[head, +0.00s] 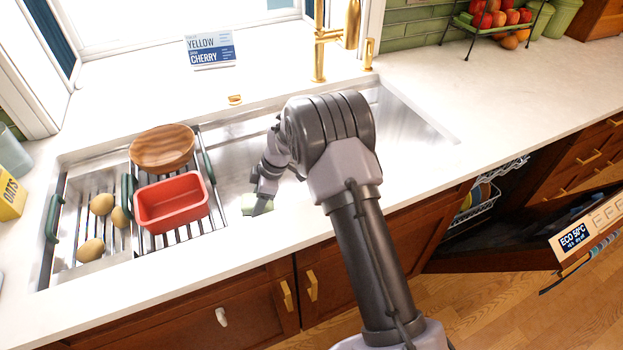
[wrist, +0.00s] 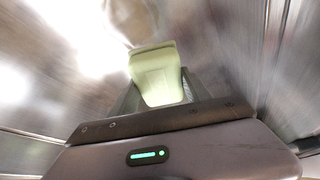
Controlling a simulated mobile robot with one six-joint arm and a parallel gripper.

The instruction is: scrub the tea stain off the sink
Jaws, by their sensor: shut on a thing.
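My gripper (head: 262,205) reaches down into the steel sink (head: 236,158), just right of the drying rack. It is shut on a pale green sponge (head: 250,201). In the wrist view the sponge (wrist: 155,70) sticks out beyond the jaws, over the brushed steel of the sink. A faint brownish patch, which looks like the tea stain (wrist: 132,17), shows on the steel just past the sponge's far edge. I cannot tell whether the sponge touches the steel. In the head view my arm hides part of the basin, and no stain can be made out there.
A red tub (head: 172,203) and a wooden bowl (head: 162,148) stand on the rack left of my gripper. Several potatoes (head: 103,204) lie further left. A gold tap (head: 320,50) rises behind the sink. The dishwasher door (head: 592,232) hangs open at the right.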

